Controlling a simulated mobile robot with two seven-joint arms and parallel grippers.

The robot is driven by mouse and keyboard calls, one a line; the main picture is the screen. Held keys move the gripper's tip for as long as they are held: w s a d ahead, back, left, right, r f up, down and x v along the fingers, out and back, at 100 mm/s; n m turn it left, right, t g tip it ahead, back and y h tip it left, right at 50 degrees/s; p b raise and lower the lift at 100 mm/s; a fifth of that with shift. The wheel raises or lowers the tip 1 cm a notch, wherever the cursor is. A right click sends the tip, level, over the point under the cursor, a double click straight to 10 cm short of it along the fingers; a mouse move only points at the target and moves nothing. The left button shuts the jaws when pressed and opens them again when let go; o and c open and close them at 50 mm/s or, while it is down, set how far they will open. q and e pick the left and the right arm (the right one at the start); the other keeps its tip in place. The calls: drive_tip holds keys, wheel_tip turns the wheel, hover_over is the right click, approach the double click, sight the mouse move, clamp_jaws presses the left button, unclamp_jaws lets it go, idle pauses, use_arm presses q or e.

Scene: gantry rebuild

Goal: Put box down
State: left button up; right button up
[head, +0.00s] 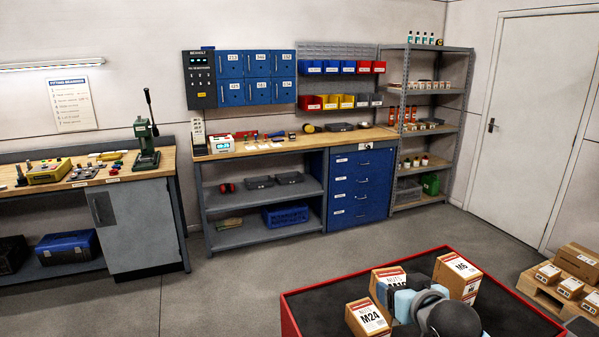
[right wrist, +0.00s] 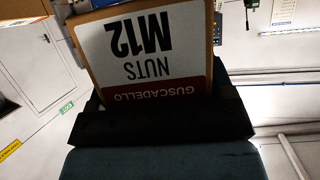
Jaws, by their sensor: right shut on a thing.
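A brown cardboard box with a white and red label reading NUTS M12 (right wrist: 150,50) fills the upper middle of the right wrist view. My right gripper (head: 394,298) is shut on it. In the head view the box marked NUTS (head: 388,275) shows behind my blue-grey fingers, its lower label partly covered. It is over the black-floored, red-rimmed tray (head: 284,315); whether it touches the floor I cannot tell. An M24 box (head: 367,318) stands in front of it to the left. An M6 box (head: 458,274) stands to the right, partly behind my wrist. My left gripper is out of view.
Bare tray floor shows left of the boxes and at the right. A pallet with several cartons (head: 578,257) is at the far right. A workbench (head: 290,146) with blue drawers, a shelf rack (head: 437,100) and a door (head: 535,125) stand behind. Open floor lies between.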

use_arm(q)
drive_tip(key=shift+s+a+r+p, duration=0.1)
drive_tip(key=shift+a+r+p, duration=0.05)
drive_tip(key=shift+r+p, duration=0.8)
use_arm(e)
drive_tip(key=s+d+f+h, duration=0.1)
drive_tip(key=s+f, duration=0.2)
drive_tip(key=s, duration=0.3)
drive_tip(key=s+d+f+m+h, duration=0.1)
drive_tip(key=s+f, duration=0.1)
drive_tip(key=s, duration=0.4)
drive_tip(key=shift+d+f+m, duration=0.3)
drive_tip(key=shift+f, duration=0.1)
